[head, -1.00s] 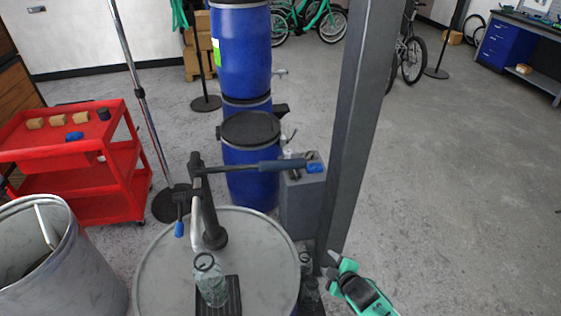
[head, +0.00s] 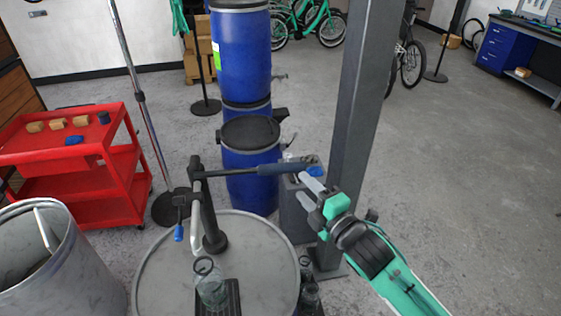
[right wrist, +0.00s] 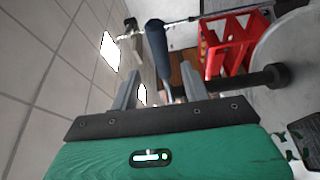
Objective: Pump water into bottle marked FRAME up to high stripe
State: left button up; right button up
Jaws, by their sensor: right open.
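A dark hand pump (head: 208,215) stands on the grey drum (head: 160,275). A clear bottle (head: 211,292) with a ring on top stands on a black grate (head: 233,300) below the spout (head: 196,235). I cannot read any mark, stripe or water level on it. My left gripper is out of view.
More clear glassware (head: 309,296) stands low, right of the drum. A grey post (head: 357,130) rises close behind my right gripper. Blue barrels (head: 242,50) stand behind the pump. A red cart (head: 65,160) and an open grey bin (head: 60,275) are left.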

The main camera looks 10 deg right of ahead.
aim_at(288, 171)
jog(key=p+x, duration=0.3)
jog(key=x, duration=0.6)
jog(key=shift+w+a+r, duration=0.15)
jog(key=shift+w+a, duration=0.05)
jog(key=shift+w, duration=0.1)
jog(key=shift+w+a, duration=0.3)
jog(key=shift+w, duration=0.3)
jog(key=shift+c, duration=0.2)
grip_shut()
